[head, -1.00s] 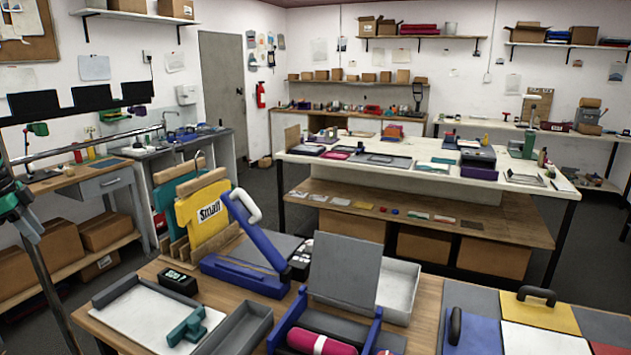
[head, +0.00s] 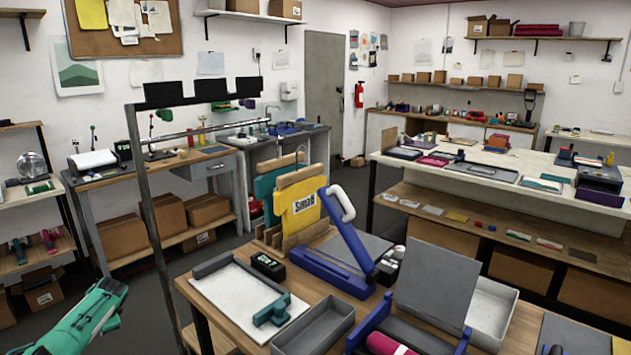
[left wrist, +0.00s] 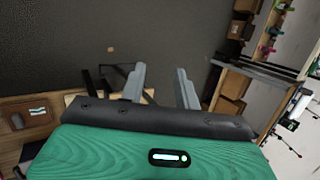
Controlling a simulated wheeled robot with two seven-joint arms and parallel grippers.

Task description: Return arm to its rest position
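My left arm (head: 95,310) shows as a green link at the lower left of the head view, apart from the worktable. In the left wrist view my left gripper (left wrist: 160,88) has its two grey fingers apart, with nothing between them. It hangs over dark floor, with shelving to the right. My right arm and right gripper are not in view.
The dark floor (head: 135,310) between my left arm and the table is clear.

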